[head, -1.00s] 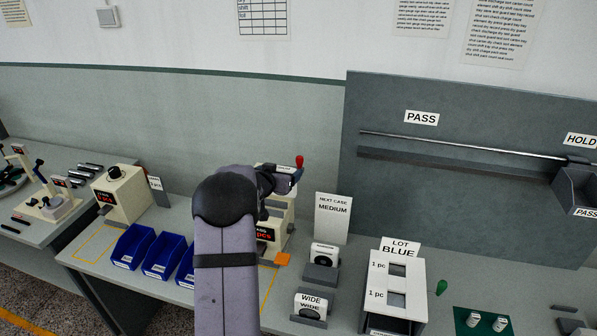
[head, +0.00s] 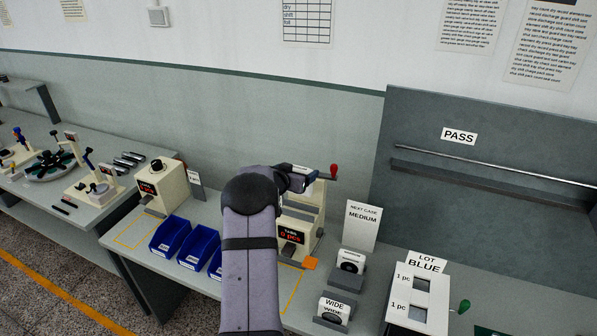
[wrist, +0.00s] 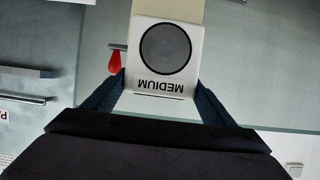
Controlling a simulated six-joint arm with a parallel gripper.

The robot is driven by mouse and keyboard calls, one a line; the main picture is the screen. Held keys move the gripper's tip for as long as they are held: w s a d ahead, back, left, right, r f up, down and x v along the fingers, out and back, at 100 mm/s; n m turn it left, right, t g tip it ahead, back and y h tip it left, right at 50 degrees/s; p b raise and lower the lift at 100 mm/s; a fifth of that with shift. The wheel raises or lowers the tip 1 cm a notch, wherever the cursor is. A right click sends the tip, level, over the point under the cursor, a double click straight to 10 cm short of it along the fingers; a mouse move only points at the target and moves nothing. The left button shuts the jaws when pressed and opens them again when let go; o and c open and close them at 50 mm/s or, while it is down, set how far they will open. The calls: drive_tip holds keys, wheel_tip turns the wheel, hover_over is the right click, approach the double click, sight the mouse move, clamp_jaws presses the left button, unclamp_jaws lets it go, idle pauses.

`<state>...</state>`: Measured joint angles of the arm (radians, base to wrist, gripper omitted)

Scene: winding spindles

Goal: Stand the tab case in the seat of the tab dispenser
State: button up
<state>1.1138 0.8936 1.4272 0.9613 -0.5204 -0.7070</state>
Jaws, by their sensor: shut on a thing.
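The tab case, white with a dark round window and the word MEDIUM upside down, is in the wrist view (wrist: 165,52). My gripper (wrist: 158,98) is shut on it, with a dark finger at each side. In the head view my gripper (head: 306,181) is at the top of the tab dispenser (head: 313,211), a cream machine with a red lever (head: 334,171) and a red display reading 0 pcs. My arm covers the dispenser's left part. The case is hard to make out there. Whether it touches the seat I cannot tell.
White cases stand in grey holders (head: 344,281) right of the dispenser, the front one marked WIDE. A NEXT CASE MEDIUM card (head: 362,221) stands behind them. Blue bins (head: 184,247) are left of my arm. A LOT BLUE box (head: 432,290) is at right.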

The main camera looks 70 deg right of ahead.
drive_tip(key=shift+f, duration=0.1)
drive_tip(key=shift+f+b, duration=2.05)
drive_tip(key=shift+f, duration=0.65)
drive_tip(key=shift+f+b, duration=1.05)
drive_tip(key=shift+f, duration=1)
idle(0.6)
drive_tip(key=o, duration=1.3)
drive_tip(key=shift+c, duration=0.2)
drive_tip(key=shift+a, duration=0.1)
drive_tip(key=b+v, duration=0.3)
drive_tip(key=v, duration=0.4)
drive_tip(key=shift+a, duration=0.1)
